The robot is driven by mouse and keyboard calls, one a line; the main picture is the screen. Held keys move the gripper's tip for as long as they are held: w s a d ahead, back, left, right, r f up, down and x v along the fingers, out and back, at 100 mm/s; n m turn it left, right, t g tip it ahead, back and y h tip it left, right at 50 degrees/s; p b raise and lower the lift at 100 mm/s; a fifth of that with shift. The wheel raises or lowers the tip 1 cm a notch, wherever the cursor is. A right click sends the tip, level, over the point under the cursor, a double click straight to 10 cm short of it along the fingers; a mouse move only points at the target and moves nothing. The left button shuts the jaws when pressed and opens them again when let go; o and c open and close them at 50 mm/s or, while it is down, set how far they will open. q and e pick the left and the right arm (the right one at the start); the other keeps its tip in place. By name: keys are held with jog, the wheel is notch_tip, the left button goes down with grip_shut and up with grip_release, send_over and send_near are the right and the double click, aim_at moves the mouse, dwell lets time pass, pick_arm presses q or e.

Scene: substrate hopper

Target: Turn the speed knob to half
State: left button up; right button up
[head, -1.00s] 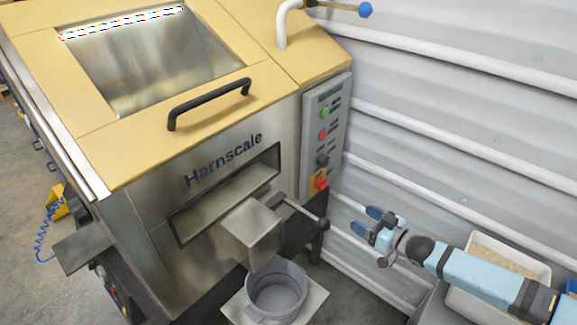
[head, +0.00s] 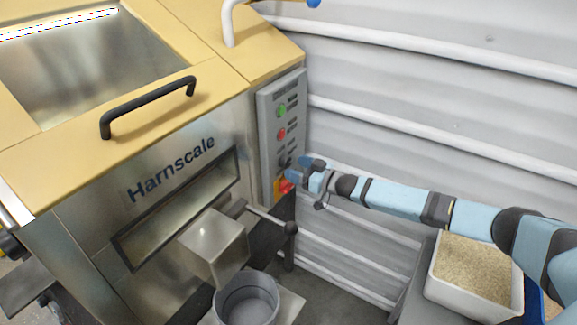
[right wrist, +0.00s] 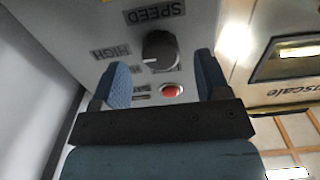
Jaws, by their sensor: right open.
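The speed knob (right wrist: 160,47) is a black round knob on the grey control panel (right wrist: 200,20), under a SPEED label seen upside down in the right wrist view. Its white pointer mark faces left in that view, toward the side of the HIGH label (right wrist: 110,52). My right gripper (right wrist: 162,62) is open, with one blue finger on each side of the knob in the picture. I see no clear contact. In the head view my right gripper (head: 303,168) is at the panel's lower part and partly hides the knob. My left gripper is not in view.
A green button (head: 282,111), a red button (head: 281,133) and a red-yellow switch (head: 283,186) share the panel. The steel hopper has a handle (head: 148,106) and a grey bucket (head: 247,299) below its spout. A white bin (head: 440,283) of grain stands right. The ribbed wall is close behind.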

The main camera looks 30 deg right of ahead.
aim_at(289, 163)
jog(key=shift+x, duration=1.75)
jog(key=c, duration=0.9)
jog(key=shift+n, duration=0.3)
jog(key=n, duration=0.8)
jog(key=shift+d+n, duration=0.1)
jog(key=shift+n, duration=0.2)
